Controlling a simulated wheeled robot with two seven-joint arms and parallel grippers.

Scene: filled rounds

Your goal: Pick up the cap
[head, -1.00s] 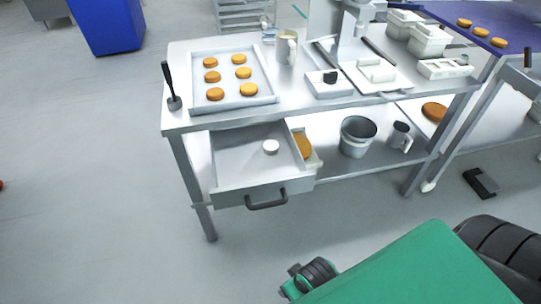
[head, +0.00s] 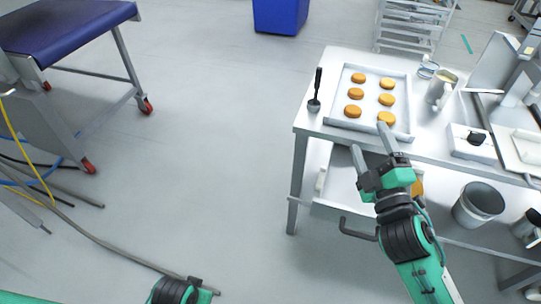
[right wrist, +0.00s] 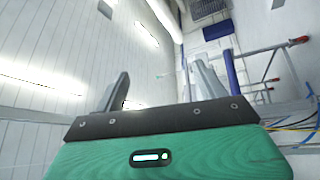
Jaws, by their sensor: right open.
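My right gripper (head: 371,146) is open and empty in the head view, with its fingers in front of the bench's near edge and over the drawer area. The right wrist view shows its two fingers (right wrist: 158,88) apart with nothing between them. The pulled-out drawer (head: 338,208) under the bench is mostly covered by my right arm. The cap, perhaps the small white round piece seen in the drawer earlier, is not visible now; the arm appears to hide that spot. My left gripper is not in view.
On the bench are a tray (head: 402,131) of several orange-brown rounds, a dark-handled tool (head: 316,92) and a pitcher (head: 440,90). A grey bucket (head: 480,203) stands on the lower shelf. The drawer handle (head: 356,232) sticks out. Floor to the left is open, with cables.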

